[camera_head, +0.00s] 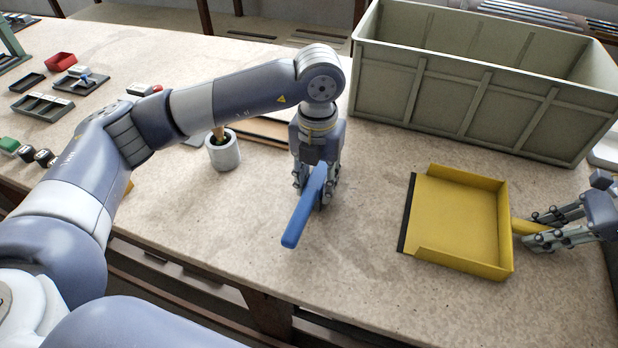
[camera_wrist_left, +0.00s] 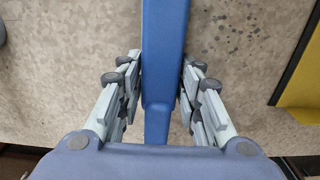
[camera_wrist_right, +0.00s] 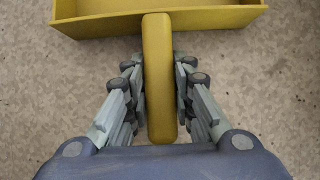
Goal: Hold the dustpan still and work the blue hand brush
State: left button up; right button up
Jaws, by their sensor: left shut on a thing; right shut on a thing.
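The blue hand brush (camera_head: 305,206) is in my left gripper (camera_head: 316,188), left of the dustpan. In the left wrist view the blue brush (camera_wrist_left: 164,60) runs between the fingers of my left gripper (camera_wrist_left: 163,85), which are shut on it. Its bristles are hidden. The yellow dustpan (camera_head: 458,215) lies on the table at the right, its dark front lip facing left. My right gripper (camera_head: 535,229) is shut on its handle. In the right wrist view the yellow handle (camera_wrist_right: 158,75) lies between the fingers of my right gripper (camera_wrist_right: 160,90).
A large grey-green crate (camera_head: 470,100) stands behind the dustpan. A white cup (camera_head: 222,152) with a wooden handle in it stands left of my left gripper. Small trays (camera_head: 43,106) and a red bin (camera_head: 61,61) are at the far left.

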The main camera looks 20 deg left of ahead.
pick_arm(q)
jog(key=shift+d, duration=0.55)
jog(key=shift+d, duration=1.45)
jog(key=shift+d, duration=0.1)
jog(key=shift+d, duration=1.25)
jog(key=shift+d, duration=1.4)
jog(key=shift+d, duration=1.4)
